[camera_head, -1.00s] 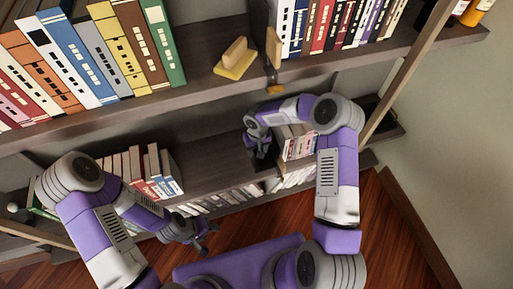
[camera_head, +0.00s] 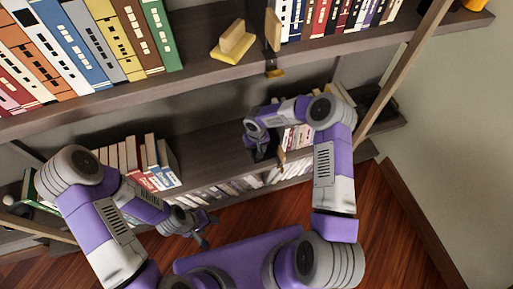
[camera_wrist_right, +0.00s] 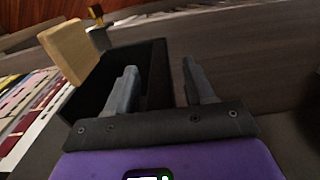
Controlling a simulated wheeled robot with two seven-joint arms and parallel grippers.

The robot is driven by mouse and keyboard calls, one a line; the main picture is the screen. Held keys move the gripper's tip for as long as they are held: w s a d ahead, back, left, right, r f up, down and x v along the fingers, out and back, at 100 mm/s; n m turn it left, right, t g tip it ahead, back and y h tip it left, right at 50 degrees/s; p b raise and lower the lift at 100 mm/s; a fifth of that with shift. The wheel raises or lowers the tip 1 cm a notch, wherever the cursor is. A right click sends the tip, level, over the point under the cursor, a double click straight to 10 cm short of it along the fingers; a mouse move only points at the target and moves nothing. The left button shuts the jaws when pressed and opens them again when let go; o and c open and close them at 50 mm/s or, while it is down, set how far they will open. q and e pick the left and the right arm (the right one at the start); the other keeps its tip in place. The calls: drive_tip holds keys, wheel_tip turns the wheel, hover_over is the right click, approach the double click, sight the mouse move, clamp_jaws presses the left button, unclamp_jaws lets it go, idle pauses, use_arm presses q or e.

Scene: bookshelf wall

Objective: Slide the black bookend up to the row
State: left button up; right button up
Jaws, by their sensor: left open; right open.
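The black bookend (camera_wrist_right: 156,58) shows in the right wrist view as a dark upright plate with a black base to its left. My right gripper (camera_wrist_right: 159,70) is open, with one finger on each side of the plate; I cannot tell whether either finger touches it. In the head view the right gripper (camera_head: 259,146) is low over the lower shelf, left of the book row (camera_head: 299,137), and largely hides the bookend. The row also shows at the left of the right wrist view (camera_wrist_right: 32,98). My left gripper (camera_head: 204,229) is open and empty in front of the shelves.
The lower shelf (camera_head: 212,143) is bare left of my right gripper. More books (camera_head: 135,158) stand further left. The upper shelf (camera_head: 205,67) holds books and a yellow wooden bookend (camera_head: 232,43).

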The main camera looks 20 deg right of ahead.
clamp_jaws()
idle(1.4)
